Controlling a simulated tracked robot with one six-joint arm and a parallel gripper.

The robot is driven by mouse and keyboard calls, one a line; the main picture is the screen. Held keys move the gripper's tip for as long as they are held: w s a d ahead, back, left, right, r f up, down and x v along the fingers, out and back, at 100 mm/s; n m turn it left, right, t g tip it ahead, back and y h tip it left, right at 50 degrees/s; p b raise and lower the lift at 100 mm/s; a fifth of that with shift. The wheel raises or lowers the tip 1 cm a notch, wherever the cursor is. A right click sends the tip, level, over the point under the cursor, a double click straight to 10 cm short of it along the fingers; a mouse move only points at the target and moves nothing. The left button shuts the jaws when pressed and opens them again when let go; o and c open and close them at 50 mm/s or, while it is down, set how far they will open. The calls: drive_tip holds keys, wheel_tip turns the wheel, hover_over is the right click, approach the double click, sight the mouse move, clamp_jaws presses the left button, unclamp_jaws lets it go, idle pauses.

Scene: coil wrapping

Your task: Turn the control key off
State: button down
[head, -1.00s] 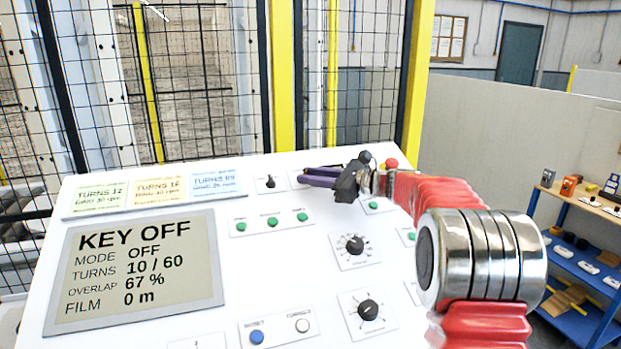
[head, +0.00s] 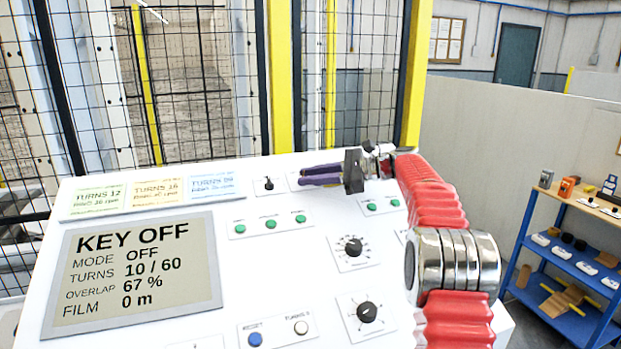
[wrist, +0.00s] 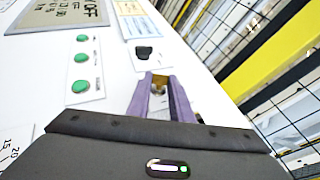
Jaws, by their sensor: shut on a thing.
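The control panel (head: 210,295) is white and sloped, with a screen (head: 138,268) reading KEY OFF, MODE OFF. My gripper (head: 304,178) has purple fingers and reaches in from the right to the panel's upper part. In the wrist view my gripper (wrist: 160,82) is shut on a small brass-coloured control key (wrist: 158,88) between the fingertips. A pale plate (wrist: 160,103) lies around the key. The fingers hide most of the key, and its turn angle cannot be made out.
A black selector knob (head: 268,184) sits just left of the fingers. Green buttons (head: 270,224) and dials (head: 354,246) lie below. A mesh fence with yellow posts (head: 283,80) stands behind the panel. A blue shelf (head: 575,262) stands at the right.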

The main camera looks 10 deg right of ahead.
drive_tip(key=shift+w+r+n+g, duration=0.15)
drive_tip(key=shift+n+g, duration=0.85)
drive_tip(key=shift+g, duration=0.3)
drive_tip(key=c, duration=1.6)
unclamp_jaws()
drive_tip(key=shift+s+a+m+t, duration=0.1)
drive_tip(key=shift+s+m+t, duration=0.05)
drive_tip(key=shift+m+t, duration=0.9)
drive_tip(key=shift+s+m+t, duration=0.15)
drive_tip(key=shift+m+t, duration=0.8)
drive_tip(key=shift+t, duration=0.2)
drive_tip(key=shift+s+f+m+t+h, duration=0.1)
drive_tip(key=shift+f+m+t+h, duration=0.1)
drive_tip(key=shift+m+t+h, duration=0.45)
drive_tip(key=shift+s+a+m+t+h, duration=0.15)
drive_tip(key=shift+m+t+h, duration=0.4)
drive_tip(key=shift+m+t, duration=0.8)
drive_tip(key=shift+s+a+f+m+t+h, duration=0.1)
drive_tip(key=shift+a+m+t+h, duration=0.1)
drive_tip(key=shift+m+t+h, duration=1.05)
drive_tip(key=shift+s+a+f+m+t+h, duration=0.15)
drive_tip(key=shift+m+t+h, duration=0.6)
drive_tip(key=shift+m+h, duration=0.5)
drive_tip(key=shift+a+r+m+t+h, duration=0.15)
drive_tip(key=shift+m+t+h, duration=0.25)
drive_tip(key=shift+m+h, duration=0.9)
drive_tip(key=shift+a+f+m+t+h, duration=0.1)
drive_tip(key=shift+m+t+h, duration=0.3)
drive_tip(key=shift+m+h, duration=0.85)
